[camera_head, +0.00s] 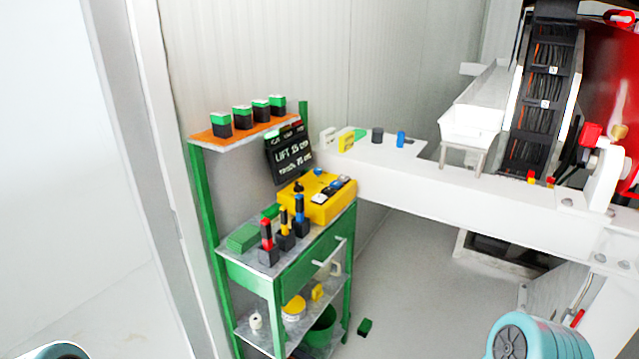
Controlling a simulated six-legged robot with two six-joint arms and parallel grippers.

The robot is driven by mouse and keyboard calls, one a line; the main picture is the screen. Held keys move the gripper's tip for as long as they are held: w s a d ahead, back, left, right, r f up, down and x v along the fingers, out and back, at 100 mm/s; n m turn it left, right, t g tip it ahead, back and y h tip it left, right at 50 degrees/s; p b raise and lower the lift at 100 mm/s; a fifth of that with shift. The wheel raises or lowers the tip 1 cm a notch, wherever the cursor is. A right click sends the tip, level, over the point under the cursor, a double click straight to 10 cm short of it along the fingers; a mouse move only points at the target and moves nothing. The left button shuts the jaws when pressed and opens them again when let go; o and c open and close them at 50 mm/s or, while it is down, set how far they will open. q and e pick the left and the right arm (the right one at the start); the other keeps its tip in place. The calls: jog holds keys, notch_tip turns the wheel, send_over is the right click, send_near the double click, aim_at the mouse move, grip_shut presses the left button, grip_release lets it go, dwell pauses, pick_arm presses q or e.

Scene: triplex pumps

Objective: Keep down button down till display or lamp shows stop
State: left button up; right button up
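A yellow control box (318,196) sits on top of the green workbench. It carries a black knob and several small dark, blue and pale controls. I cannot tell which of them is the down button. A black display (291,155) stands behind the box, tilted, with white text. Its upper line reads "LIFT" and a number that looks like 35 cm; the lower line is too blurred to read surely. Small green and red marks show along its top edge, and I cannot tell whether any is a lit lamp. Neither gripper is in view; only teal parts of my arms show at the bottom corners.
Red, yellow and blue-handled tools (284,232) stand on the green workbench (300,266) before the box. An orange shelf (237,137) above holds several green-topped blocks. A white beam (460,190) runs right from the bench. A small green block (365,327) lies on the floor.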

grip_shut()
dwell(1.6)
